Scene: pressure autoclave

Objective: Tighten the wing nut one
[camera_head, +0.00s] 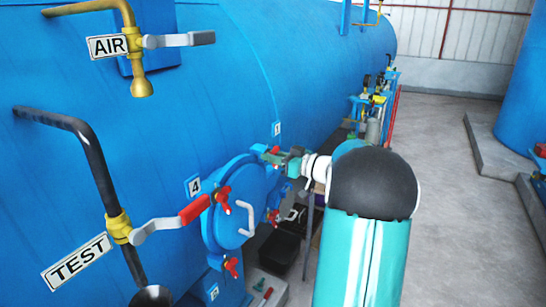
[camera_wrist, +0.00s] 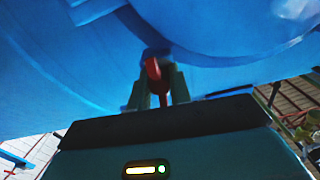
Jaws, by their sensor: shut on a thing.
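The blue round hatch (camera_head: 240,215) with a white handle sits on the side of the large blue vessel. Wing nut one (camera_head: 275,150) is red and sits at the hatch's upper right, by the label "1" (camera_head: 277,129). My gripper (camera_head: 284,160) reaches it from the right and partly hides it. In the wrist view, the two greenish fingers of my gripper (camera_wrist: 160,92) are shut on the red wing nut (camera_wrist: 154,70), whose upper part shows between them. Other red wing nuts show at the hatch's left (camera_head: 222,199), lower right (camera_head: 273,217) and bottom (camera_head: 232,266).
A TEST valve with a red-and-grey lever (camera_head: 170,220) and an AIR valve (camera_head: 138,45) stick out at the left. A dark crate (camera_head: 282,250) lies below right of the hatch. The concrete floor (camera_head: 450,180) at the right is mostly clear.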

